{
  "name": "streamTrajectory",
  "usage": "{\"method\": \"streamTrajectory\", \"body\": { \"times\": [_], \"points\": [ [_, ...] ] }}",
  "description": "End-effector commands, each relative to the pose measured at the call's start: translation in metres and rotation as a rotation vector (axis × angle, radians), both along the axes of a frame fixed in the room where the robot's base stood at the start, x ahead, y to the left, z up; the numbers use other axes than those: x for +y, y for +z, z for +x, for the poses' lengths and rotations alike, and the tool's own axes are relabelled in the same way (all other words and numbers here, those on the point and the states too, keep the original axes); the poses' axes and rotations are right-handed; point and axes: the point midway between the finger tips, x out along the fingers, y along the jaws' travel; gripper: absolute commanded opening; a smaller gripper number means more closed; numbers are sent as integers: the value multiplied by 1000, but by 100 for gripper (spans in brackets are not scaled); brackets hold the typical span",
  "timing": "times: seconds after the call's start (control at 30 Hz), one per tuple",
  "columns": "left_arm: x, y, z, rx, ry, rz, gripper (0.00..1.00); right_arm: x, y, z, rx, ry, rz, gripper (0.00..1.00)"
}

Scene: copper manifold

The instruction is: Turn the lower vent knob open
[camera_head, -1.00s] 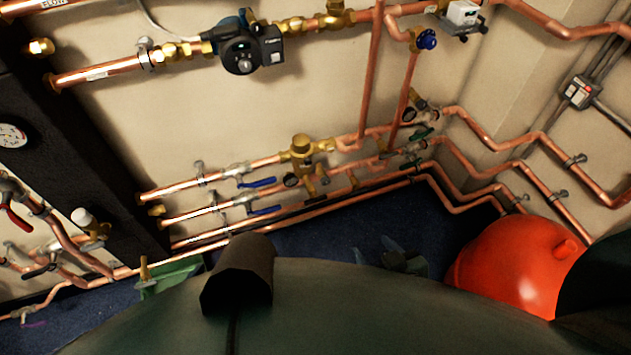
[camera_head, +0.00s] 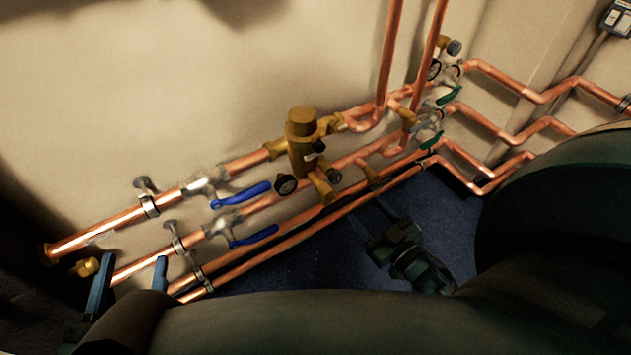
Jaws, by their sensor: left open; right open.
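I cannot tell for sure which one is the lower vent knob. My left gripper (camera_head: 133,262) is at the lower left with its fingers apart, in front of the left pipe ends; nothing shows between them. My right gripper (camera_head: 371,217) is over the dark blue floor, below and right of the valve body. It is open and appears empty, apart from both knobs.
Two blue lever handles (camera_head: 240,194) and (camera_head: 254,236) stick out from the pipes left of the valve body. Green handles (camera_head: 449,95) are at the right. A brass fitting (camera_head: 84,267) is near my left gripper. The floor (camera_head: 300,270) is partly clear.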

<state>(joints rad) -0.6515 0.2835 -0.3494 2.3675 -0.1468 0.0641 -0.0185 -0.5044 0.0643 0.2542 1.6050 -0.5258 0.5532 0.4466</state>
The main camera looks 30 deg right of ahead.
Motion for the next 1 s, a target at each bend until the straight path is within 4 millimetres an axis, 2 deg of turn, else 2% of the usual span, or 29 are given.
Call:
{"method": "streamTrajectory", "body": {
  "times": [0.17,0.5,0.7,0.83,1.0],
  "points": [
    [-1,0,0,-10,-5,-10,50,0,-2,12,-6,4,-1,52],
    [-4,-3,1,-13,-23,-58,50,6,-3,80,-8,4,-2,52],
    [-5,-3,1,-11,-33,-84,50,9,-3,113,-6,3,-1,52],
    [-6,-2,1,-12,-36,-95,50,9,-3,125,-4,3,-3,52],
    [-6,0,1,-13,-38,-103,50,10,-2,131,-3,3,-1,52]
  ]
}}
